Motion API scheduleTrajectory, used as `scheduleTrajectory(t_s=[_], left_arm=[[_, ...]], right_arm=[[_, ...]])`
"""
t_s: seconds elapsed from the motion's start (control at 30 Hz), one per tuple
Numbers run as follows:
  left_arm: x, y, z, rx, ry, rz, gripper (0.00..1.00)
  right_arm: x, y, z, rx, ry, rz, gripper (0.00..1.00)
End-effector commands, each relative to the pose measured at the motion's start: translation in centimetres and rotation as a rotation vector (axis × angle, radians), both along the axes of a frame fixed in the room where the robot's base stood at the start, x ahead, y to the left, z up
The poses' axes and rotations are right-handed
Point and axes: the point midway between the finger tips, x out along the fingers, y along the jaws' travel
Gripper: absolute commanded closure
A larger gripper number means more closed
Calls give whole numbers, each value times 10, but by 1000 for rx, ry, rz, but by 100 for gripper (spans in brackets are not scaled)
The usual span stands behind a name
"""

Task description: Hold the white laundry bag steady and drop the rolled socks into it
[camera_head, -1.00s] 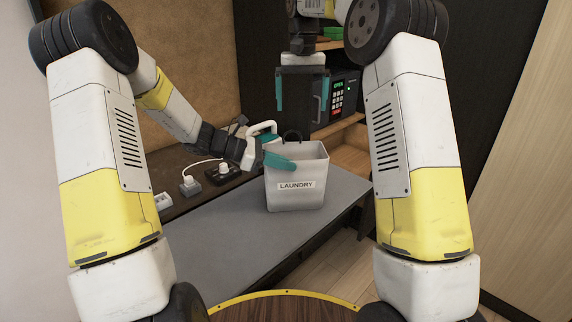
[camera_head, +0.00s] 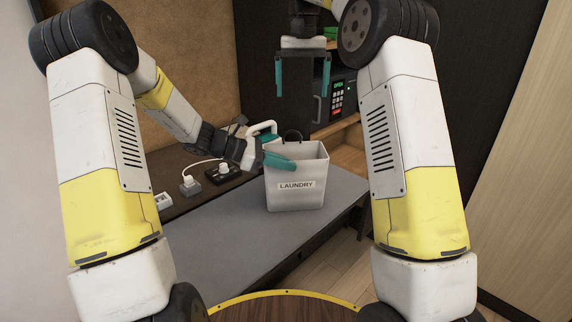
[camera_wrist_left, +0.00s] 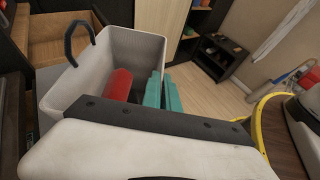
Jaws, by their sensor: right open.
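The white laundry bag (camera_head: 310,165), labelled LAUNDRY, stands upright on the grey bench top (camera_head: 225,230). In the left wrist view the bag (camera_wrist_left: 75,85) is open at the top, with a red roll (camera_wrist_left: 118,84), seemingly the rolled socks, inside it. The roll is hidden in the head view. My left gripper (camera_head: 272,152) is at the bag's left rim, with a teal finger across the near wall. Its fingers (camera_wrist_left: 162,92) are close together there and look shut on the wall. My right gripper (camera_head: 303,78) is open and empty above the bag, fingers pointing down.
A black safe with a keypad (camera_head: 338,97) stands on a wooden shelf behind the bag. A white plug with a cord (camera_head: 190,185) and a black socket block (camera_head: 223,174) lie left of the bag. The near bench top is clear.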

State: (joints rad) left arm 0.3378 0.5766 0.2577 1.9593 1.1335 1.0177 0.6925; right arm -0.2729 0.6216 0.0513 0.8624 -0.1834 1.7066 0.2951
Motion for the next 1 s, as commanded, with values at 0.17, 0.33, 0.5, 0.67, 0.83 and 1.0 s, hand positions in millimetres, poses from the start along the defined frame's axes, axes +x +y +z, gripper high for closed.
scheduleTrajectory(t_s=[0.17,0.33,0.5,0.67,0.83,1.0], left_arm=[[0,0,0,0,0,0,71],[0,0,0,0,0,0,71],[0,2,1,0,0,1,71],[-1,19,8,0,-2,5,71],[-5,52,22,1,-3,4,71],[-9,84,35,1,-2,3,71]], right_arm=[[0,0,0,0,0,0,0],[0,0,0,0,0,0,0],[0,0,0,0,0,0,0],[0,0,0,0,0,0,0],[0,0,0,0,0,0,0],[0,0,0,0,0,0,0]])
